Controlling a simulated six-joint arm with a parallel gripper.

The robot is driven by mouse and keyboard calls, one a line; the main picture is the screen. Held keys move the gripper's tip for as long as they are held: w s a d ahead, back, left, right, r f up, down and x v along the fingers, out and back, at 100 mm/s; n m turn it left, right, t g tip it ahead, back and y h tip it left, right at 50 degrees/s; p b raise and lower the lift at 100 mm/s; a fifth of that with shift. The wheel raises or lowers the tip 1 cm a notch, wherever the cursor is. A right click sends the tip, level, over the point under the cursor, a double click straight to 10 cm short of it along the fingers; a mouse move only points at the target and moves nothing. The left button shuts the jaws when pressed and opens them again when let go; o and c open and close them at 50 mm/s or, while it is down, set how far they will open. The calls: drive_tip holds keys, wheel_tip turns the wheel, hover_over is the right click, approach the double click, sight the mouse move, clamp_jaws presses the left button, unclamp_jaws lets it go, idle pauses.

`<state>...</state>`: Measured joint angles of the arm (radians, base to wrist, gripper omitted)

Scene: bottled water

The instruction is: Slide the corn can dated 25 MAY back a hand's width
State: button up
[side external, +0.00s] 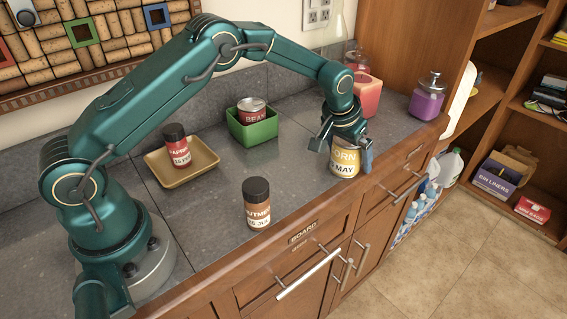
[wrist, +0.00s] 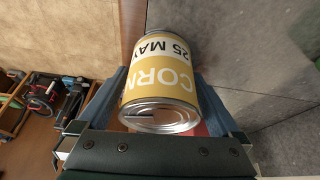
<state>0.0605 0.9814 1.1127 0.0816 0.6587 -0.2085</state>
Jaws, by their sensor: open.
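The corn can (side external: 344,163) has a yellow label and a white band reading "MAY" in the side external view. It stands upright near the front edge of the counter (side external: 310,195). In the wrist view the can (wrist: 163,88) shows "CORN" and "25 MAY", with its silver lid towards the camera. My gripper (side external: 345,155) is lowered over the can, with one finger on each side of it. In the wrist view my gripper (wrist: 165,110) is open around the can. Whether either finger touches the can is hard to tell.
A nutmeg jar (side external: 257,204) stands near the front. A green tray (side external: 252,130) holds a bean can (side external: 251,109). A tan tray (side external: 160,178) holds a red-labelled jar (side external: 176,147). A red canister (side external: 366,95) and a purple jar (side external: 427,98) stand at the back right. The counter's front edge is close.

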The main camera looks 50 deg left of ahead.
drive_tip(key=c, duration=1.5)
drive_tip(key=shift+s+a, duration=0.1)
drive_tip(key=shift+a, duration=4.85)
drive_tip(key=o, duration=1.5)
drive_tip(key=shift+v, duration=2.6)
